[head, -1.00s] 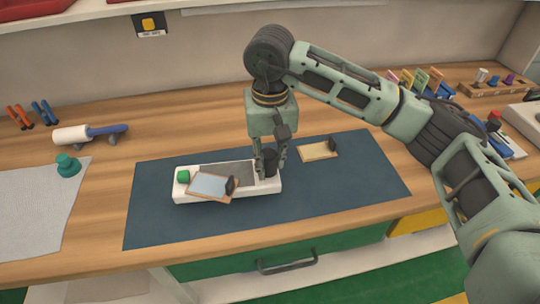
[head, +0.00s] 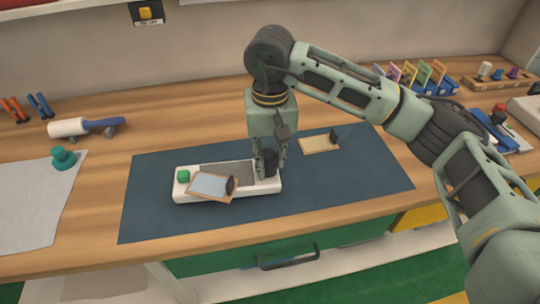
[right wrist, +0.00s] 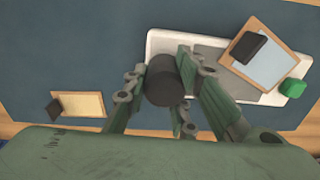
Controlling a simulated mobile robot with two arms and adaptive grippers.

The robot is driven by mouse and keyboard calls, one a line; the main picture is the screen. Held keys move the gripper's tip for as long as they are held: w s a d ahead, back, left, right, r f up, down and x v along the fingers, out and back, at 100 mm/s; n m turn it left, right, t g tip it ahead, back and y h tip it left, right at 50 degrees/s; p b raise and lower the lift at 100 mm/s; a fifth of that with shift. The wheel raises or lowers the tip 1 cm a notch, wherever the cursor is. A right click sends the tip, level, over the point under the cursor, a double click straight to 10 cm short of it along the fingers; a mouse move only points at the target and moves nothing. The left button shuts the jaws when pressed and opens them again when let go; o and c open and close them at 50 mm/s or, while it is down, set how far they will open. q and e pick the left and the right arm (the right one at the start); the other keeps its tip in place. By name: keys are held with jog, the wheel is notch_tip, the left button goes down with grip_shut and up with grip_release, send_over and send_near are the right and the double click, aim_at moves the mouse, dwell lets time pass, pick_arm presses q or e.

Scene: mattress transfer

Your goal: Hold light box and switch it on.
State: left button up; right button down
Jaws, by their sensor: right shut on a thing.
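The light box (head: 262,187) is a white slab with a grey panel, lying on the dark blue mat. It also shows in the right wrist view (right wrist: 158,42). A green button (head: 183,176) sits at its left end. A black knob (head: 271,160) stands at its right end. My right gripper (head: 270,172) points down there, its fingers shut around the black knob, as the right wrist view (right wrist: 170,84) also shows. A wood-framed pale plate with a black grip (head: 210,186) lies tilted over the box's front edge. My left gripper is not in view.
A second framed plate (head: 319,144) lies on the mat (head: 345,185) right of the box. A white roller with a blue handle (head: 88,127), a teal knob (head: 63,158) and a grey sheet (head: 30,205) are at left. A rack of coloured cards (head: 415,78) stands back right.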

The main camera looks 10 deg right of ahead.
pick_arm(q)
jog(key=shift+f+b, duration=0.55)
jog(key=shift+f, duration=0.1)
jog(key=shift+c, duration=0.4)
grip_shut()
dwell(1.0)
